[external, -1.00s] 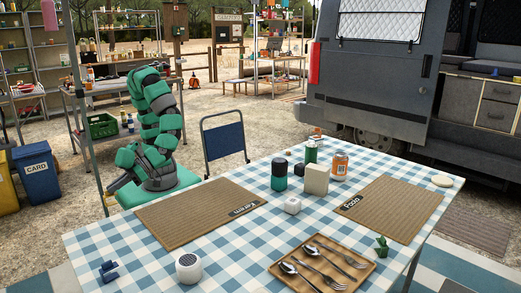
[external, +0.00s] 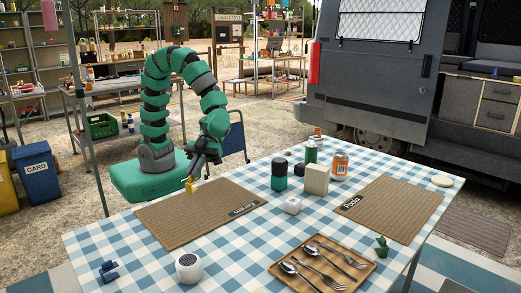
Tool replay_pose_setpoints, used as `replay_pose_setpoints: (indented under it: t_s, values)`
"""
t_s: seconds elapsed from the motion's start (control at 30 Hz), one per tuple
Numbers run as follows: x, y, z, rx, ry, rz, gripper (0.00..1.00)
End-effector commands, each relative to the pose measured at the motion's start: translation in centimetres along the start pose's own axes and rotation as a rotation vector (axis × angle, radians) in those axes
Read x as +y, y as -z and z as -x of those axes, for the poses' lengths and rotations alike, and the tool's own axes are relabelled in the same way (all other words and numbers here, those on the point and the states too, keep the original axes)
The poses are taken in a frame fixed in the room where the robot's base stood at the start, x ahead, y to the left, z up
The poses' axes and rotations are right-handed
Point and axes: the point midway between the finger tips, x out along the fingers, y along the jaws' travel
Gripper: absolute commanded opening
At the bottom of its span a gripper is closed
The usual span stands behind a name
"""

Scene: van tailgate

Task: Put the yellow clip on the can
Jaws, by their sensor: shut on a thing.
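My gripper (external: 192,177) is shut on the yellow clip (external: 189,187) and holds it pointing down near the table's left far edge, by the left woven mat. The clip is small here, and the jaws partly hide it. The can (external: 340,166), with an orange label, stands upright at the far side of the checked table, well to the right of my gripper. No clip shows on the can.
A green bottle (external: 311,153), a beige box (external: 316,180) and a dark green canister (external: 279,178) stand left of the can. The left mat (external: 190,218) is bare. A cutlery tray (external: 345,281) lies in front.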

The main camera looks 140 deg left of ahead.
Motion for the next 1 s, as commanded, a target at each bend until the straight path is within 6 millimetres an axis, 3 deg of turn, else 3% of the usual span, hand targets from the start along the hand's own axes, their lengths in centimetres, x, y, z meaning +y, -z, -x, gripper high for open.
replay_pose_setpoints:
  t_s: [0.03,0.2,0.5,0.8,1.0]
  values:
    - [-2.2,0.4,1.6,0.001,0.049,0.022,0.0]
    - [-8.5,-0.3,6.4,0.001,0.197,0.088,0.0]
    - [-17.6,-3.0,16.6,-0.001,0.46,0.195,0.0]
    - [-23.6,-7.1,28.6,0.0,0.716,0.3,0.0]
    - [-25.4,-10.1,35.5,0.0,0.853,0.359,0.0]
